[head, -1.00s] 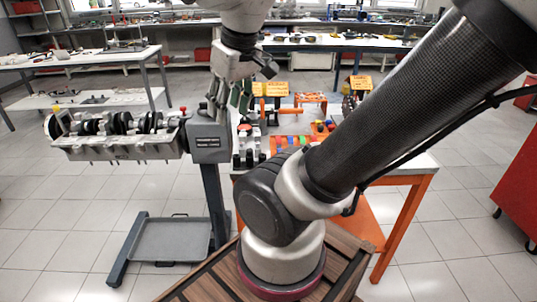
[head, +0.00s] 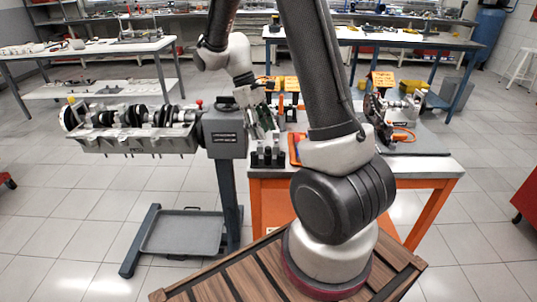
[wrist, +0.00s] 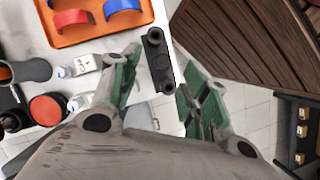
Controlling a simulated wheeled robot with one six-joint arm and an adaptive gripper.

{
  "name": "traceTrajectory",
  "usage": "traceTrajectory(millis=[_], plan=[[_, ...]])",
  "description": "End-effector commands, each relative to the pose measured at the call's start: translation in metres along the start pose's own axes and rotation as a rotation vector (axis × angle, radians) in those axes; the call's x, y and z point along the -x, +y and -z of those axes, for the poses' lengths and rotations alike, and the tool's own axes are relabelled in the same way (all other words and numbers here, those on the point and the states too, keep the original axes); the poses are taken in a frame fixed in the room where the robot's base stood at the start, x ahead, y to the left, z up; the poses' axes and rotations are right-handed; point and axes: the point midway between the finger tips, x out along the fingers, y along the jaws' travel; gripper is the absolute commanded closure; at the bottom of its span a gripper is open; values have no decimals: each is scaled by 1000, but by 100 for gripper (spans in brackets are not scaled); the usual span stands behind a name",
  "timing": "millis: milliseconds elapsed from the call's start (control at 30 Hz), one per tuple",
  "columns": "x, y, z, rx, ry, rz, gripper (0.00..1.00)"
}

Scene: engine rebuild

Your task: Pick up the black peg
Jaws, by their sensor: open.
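Several upright black pegs (head: 267,156) show in the head view on a dark base at the near-left part of the table. In the wrist view, a narrow black piece with two round raised ends (wrist: 157,61) lies on the white tabletop by its edge; I cannot tell whether it is the peg or its base. My gripper (head: 262,120) is above and behind the pegs in the head view. In the wrist view, its green-padded fingers (wrist: 162,92) are apart, with the black piece seen beyond the gap. The gripper is open and holds nothing.
An orange tray (wrist: 75,37) with red and blue curved shells lies beside the black piece. A red-capped cylinder (wrist: 46,109) and dark cylinders stand at left. An engine block on a stand (head: 222,130) is left of the table (head: 410,168).

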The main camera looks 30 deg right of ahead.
Motion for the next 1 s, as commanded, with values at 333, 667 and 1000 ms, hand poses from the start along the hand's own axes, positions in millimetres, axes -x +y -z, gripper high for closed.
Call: traceTrajectory(millis=[333, 667, 1000], plan=[[-50, -6, 0, -2, 0, 1, 54], [-56, -6, 0, -1, 2, 0, 58], [-56, -6, 0, -2, 2, 0, 100]])
